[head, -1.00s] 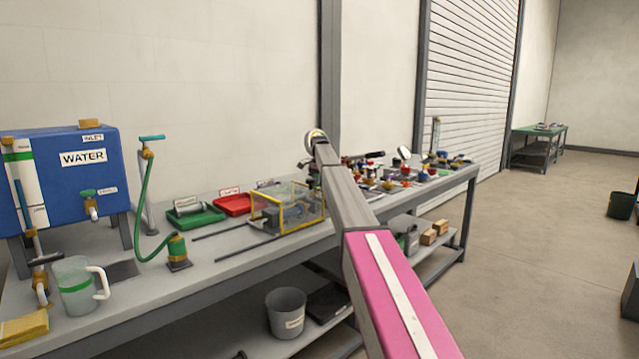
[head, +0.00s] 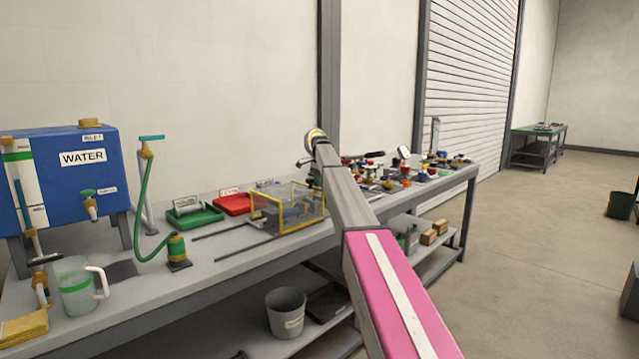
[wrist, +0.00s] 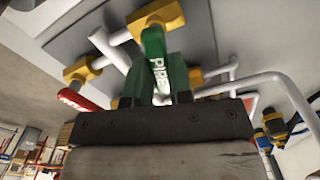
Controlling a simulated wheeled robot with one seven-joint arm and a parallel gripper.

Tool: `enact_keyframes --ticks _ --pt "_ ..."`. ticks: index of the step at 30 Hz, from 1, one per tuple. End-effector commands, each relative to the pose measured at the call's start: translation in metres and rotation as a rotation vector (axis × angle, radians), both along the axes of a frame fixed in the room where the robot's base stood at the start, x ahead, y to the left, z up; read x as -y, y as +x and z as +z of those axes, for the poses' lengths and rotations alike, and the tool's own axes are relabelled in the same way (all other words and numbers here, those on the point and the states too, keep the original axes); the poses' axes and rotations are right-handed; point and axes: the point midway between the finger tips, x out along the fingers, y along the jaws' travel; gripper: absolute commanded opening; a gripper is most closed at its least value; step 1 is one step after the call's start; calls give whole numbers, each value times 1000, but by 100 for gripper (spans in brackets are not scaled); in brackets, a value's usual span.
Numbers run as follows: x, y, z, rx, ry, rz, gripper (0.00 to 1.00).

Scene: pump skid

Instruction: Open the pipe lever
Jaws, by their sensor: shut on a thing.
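The pipe lever (wrist: 154,50) is a green handle with white lettering that looks like "PIPE". In the wrist view it runs from a yellow pipe fitting (wrist: 155,19) down towards my gripper (wrist: 152,78). The two green fingers of my gripper stand on either side of the lever's lower part, shut on it. The dark palm bar crosses the view below and hides the lever's lower end. In the head view my own arm covers the gripper and the lever.
White pipes (wrist: 109,49) and another yellow fitting (wrist: 82,71) lie close to the gripper. A red handle (wrist: 78,101) is at the left. In the head view, a yellow-framed clear guard (head: 290,207) and a blue water tank (head: 70,165) stand on the long bench.

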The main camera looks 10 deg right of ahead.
Motion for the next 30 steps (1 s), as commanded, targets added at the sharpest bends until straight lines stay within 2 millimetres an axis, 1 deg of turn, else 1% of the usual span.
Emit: enact_keyframes --ticks 16,30 --pt "1 -13 1 1 0 -517 0" --pt "-3 -22 1 1 0 -958 0"
